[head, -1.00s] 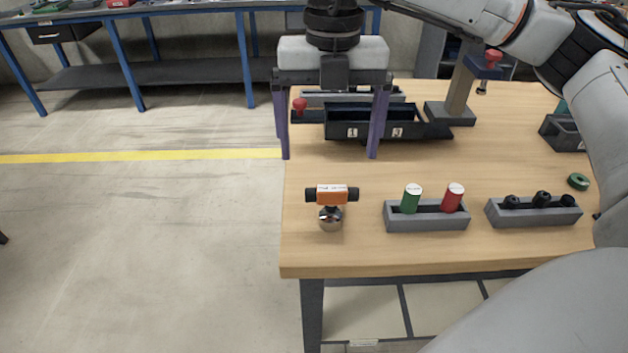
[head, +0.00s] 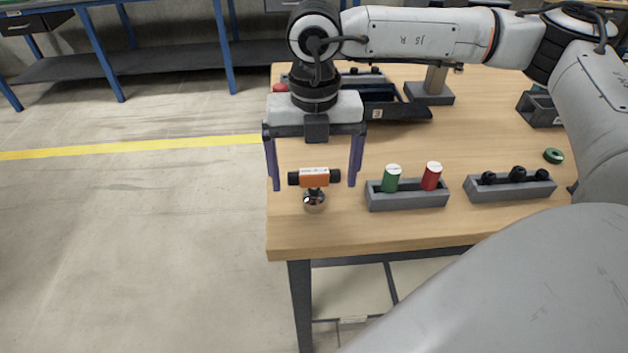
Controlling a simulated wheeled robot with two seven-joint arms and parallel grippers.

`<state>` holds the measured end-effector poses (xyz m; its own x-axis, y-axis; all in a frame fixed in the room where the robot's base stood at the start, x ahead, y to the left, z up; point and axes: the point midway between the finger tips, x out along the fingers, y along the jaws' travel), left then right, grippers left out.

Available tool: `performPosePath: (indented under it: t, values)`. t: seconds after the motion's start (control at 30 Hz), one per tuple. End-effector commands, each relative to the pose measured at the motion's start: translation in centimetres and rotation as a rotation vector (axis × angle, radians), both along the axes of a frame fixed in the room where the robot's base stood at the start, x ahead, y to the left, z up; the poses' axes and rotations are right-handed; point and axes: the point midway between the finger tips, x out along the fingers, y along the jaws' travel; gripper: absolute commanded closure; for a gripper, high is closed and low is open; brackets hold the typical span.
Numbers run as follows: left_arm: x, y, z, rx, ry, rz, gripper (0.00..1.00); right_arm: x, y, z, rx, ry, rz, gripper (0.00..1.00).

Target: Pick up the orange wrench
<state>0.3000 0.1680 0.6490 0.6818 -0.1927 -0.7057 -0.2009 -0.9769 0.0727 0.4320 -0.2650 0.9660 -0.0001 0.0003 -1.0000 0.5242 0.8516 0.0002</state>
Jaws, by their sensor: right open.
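The orange wrench (head: 313,177) appears as a short orange body with black ends, lying crosswise above a shiny round metal piece (head: 314,201) near the table's front left corner. My right gripper (head: 314,187) points down with its two purple fingers wide apart. In the picture one finger shows on each side of the wrench, and I see no clear contact. Whether the fingers are level with the wrench or behind it is hard to tell. My left gripper is not in view.
A grey holder (head: 408,201) with a green and a red cylinder stands right of the wrench. Another grey holder (head: 510,190) with black knobs is farther right, near a green ring (head: 553,156). Dark bins (head: 393,108) lie behind my gripper. The wooden table (head: 350,230) is bare in front.

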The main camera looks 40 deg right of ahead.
Motion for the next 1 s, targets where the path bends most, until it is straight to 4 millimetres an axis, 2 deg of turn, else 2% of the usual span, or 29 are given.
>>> performPosePath:
  t: [0.03,0.37,0.67,0.77,1.0]
  values:
    - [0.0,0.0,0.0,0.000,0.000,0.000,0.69,0.0,0.0,0.0,0.000,0.000,0.000,0.11]
    - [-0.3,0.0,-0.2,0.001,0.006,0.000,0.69,0.0,0.0,0.1,0.000,0.000,0.000,0.66]
    - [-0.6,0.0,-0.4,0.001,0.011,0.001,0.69,0.1,0.0,0.7,-0.001,-0.003,0.000,0.66]
    - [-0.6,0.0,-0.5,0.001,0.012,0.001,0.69,0.1,0.0,2.2,0.000,-0.005,0.001,0.66]
    - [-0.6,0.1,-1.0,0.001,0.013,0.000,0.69,0.1,0.1,7.0,0.002,-0.005,0.001,0.66]
